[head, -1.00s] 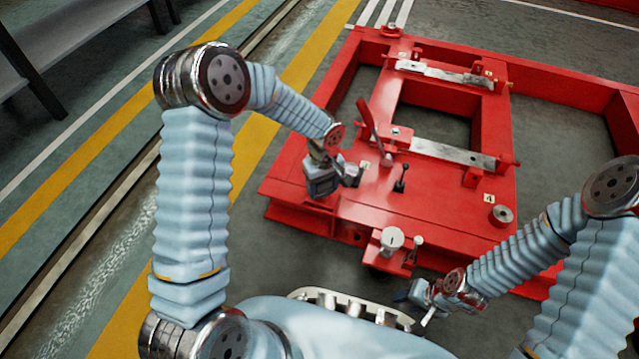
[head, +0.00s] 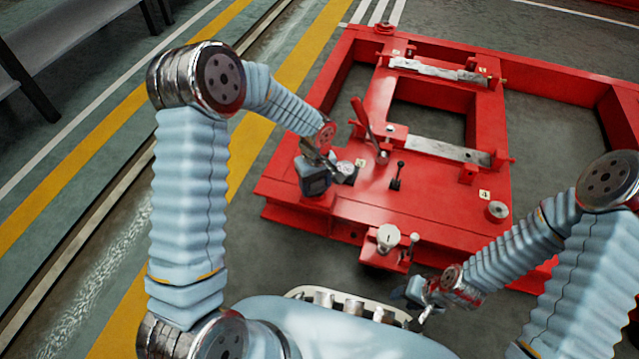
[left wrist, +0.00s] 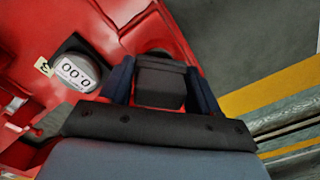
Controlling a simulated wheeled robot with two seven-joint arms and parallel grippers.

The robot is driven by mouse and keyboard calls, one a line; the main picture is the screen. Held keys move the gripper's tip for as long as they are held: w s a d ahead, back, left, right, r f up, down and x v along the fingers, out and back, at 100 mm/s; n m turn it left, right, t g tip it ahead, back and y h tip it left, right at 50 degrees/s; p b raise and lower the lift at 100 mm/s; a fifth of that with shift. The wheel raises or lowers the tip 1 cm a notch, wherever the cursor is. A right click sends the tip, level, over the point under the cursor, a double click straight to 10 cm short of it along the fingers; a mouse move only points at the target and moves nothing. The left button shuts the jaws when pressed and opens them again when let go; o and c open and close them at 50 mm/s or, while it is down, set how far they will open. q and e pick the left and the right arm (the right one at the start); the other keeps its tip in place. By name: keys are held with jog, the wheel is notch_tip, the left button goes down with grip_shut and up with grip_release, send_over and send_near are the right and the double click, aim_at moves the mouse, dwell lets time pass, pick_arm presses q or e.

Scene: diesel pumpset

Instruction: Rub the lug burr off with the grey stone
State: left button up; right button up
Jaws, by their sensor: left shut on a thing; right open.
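My left gripper (head: 318,181) is low over the left front part of the red frame (head: 350,208). In the left wrist view its two dark blue fingers are shut on a dark grey block, which looks like the grey stone (left wrist: 160,84). The stone lies over the red edge, with floor beyond on the right. I cannot tell whether it touches the frame. The lug burr cannot be made out; the gripper and stone may hide it. My right gripper (head: 421,301) is open and empty, near the front of the frame, at the lower right.
A metal ring (head: 498,210) lies at the right. Floor left of the frame is clear.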

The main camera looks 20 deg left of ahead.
pick_arm(q)
jog(key=shift+a, duration=0.55)
jog(key=shift+d, duration=1.15)
jog(key=shift+s+d+f, duration=0.1)
jog(key=shift+d, duration=0.4)
notch_tip(320, 180, up, 8)
jog(key=p, duration=0.5)
jog(key=shift+a, duration=0.1)
jog(key=a, duration=1.2)
jog(key=shift+w+p, duration=0.25)
jog(key=shift+p, duration=0.2)
